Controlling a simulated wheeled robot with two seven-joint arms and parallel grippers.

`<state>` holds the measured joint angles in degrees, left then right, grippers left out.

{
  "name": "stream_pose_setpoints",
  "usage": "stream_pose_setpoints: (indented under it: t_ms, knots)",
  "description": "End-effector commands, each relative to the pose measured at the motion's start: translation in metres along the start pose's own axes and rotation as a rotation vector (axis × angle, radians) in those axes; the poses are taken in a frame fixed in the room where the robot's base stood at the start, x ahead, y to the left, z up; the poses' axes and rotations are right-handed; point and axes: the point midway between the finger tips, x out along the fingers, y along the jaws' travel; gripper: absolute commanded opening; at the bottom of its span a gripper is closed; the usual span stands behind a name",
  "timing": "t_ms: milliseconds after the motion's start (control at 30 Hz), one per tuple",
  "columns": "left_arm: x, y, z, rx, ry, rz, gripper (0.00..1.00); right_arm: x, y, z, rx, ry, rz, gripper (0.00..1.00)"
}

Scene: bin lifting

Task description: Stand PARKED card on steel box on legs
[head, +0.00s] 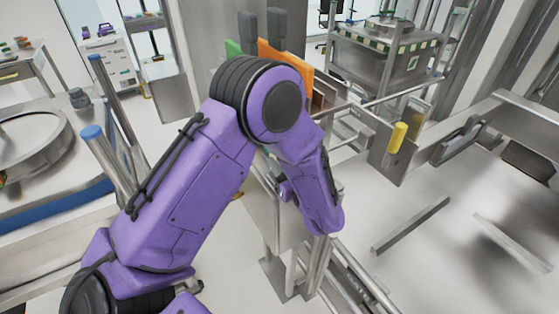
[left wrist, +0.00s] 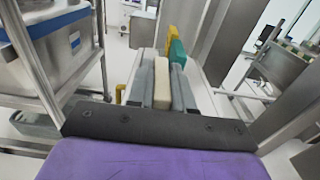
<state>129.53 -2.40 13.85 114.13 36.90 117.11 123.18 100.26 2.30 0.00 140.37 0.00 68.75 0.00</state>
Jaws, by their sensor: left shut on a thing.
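My left arm fills the middle of the head view, and its gripper is mostly hidden behind its own links there. In the left wrist view, my left gripper (left wrist: 164,78) shows two grey fingers shut on a cream piece, which I take for the PARKED card (left wrist: 162,90). No lettering can be read. A steel box on legs (head: 373,66) with a green-and-white striped rim stands at the back right of the head view, apart from my arm. My right gripper is not in view.
Orange (head: 292,66) and green (head: 233,48) panels stand just beyond my arm. A yellow cylinder (head: 398,137) is on steel framework to the right. Steel posts and rails crowd my arm. A steel vessel with a round lid (head: 33,150) is at left.

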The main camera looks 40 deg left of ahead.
Motion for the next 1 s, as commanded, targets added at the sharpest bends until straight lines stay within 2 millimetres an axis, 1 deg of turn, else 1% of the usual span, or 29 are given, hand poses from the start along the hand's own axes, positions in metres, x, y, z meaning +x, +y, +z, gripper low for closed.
stream_pose_setpoints:
  t_ms: [233,367,400,467,700,800,833,867,967,1000]
  knots:
    - [0.0,0.0,-0.002,-0.001,-0.001,0.0,0.0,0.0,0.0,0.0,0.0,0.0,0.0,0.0]
    - [0.0,0.0,-0.007,-0.002,-0.001,0.0,0.0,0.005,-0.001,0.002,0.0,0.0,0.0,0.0]
    - [0.0,0.0,-0.006,-0.002,-0.001,0.0,0.27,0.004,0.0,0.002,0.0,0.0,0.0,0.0]
    - [0.0,0.0,-0.005,-0.001,0.0,0.0,0.46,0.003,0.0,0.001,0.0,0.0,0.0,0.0]
    - [-0.001,0.0,-0.005,0.001,0.001,-0.001,0.46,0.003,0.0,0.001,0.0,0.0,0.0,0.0]
    - [-0.001,0.0,0.0,0.001,0.001,-0.001,0.46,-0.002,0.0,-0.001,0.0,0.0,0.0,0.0]
    - [-0.002,0.0,-0.001,0.001,0.001,-0.002,0.46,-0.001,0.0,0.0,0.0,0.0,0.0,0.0]
    - [-0.007,-0.001,-0.005,-0.001,0.001,-0.002,0.46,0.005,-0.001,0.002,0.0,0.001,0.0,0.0]
    - [-0.029,-0.001,-0.009,-0.002,-0.001,-0.005,0.46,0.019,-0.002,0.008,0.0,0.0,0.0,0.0]
    - [-0.04,-0.001,-0.009,-0.003,-0.001,-0.004,0.46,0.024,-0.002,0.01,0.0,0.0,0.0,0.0]
